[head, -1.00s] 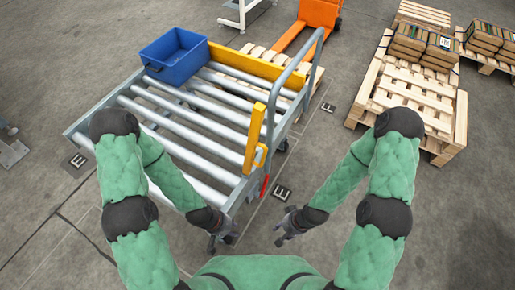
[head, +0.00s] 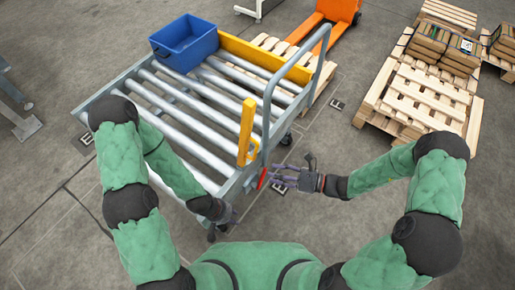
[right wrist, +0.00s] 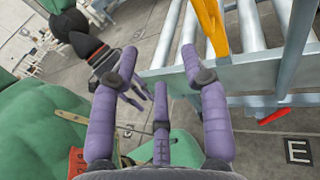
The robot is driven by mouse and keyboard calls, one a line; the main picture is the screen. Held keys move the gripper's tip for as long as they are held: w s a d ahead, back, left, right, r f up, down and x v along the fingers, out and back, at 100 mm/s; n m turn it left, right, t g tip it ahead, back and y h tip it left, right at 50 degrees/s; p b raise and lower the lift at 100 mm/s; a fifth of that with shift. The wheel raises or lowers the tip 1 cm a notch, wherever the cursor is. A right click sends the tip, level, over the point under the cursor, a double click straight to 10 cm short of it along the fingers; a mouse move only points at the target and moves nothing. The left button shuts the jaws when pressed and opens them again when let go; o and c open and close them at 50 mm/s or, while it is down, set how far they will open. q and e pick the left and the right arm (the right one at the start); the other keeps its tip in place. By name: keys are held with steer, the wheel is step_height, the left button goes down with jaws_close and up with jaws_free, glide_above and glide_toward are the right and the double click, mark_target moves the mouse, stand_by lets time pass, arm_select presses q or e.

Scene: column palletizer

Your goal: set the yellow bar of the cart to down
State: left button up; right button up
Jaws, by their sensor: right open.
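The cart (head: 92,103) is a grey frame with metal rollers, standing in front of me. Its yellow bar (head: 246,128) stands upright at the near right corner of the cart. The bar also shows at the top of the right wrist view (right wrist: 212,28). My right gripper (head: 277,172) is open and empty, just right of the bar's foot, near a red lever tip (head: 262,179). In the right wrist view its purple fingers (right wrist: 160,88) are spread with nothing between them. My left gripper (head: 226,217) hangs by the cart's near edge; its fingers are too small to tell.
A blue bin (head: 184,44) sits on the far rollers beside a fixed yellow board (head: 265,55). A grey tube handle (head: 268,100) rises on the cart's right side. Wooden pallets (head: 420,90) stand to the right, with bare floor between.

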mark_target(255, 157)
steer(key=w+d+r+m+t, duration=0.2)
steer(key=w+r+t, duration=0.1)
steer(key=w, duration=0.1)
steer(key=b+x, duration=0.1)
steer(key=x, duration=0.6)
steer(key=b+x, duration=0.1)
steer(key=x, duration=0.2)
steer(key=shift+s+a+b, duration=0.25)
steer(key=shift+a+b, duration=0.1)
jaws_close()
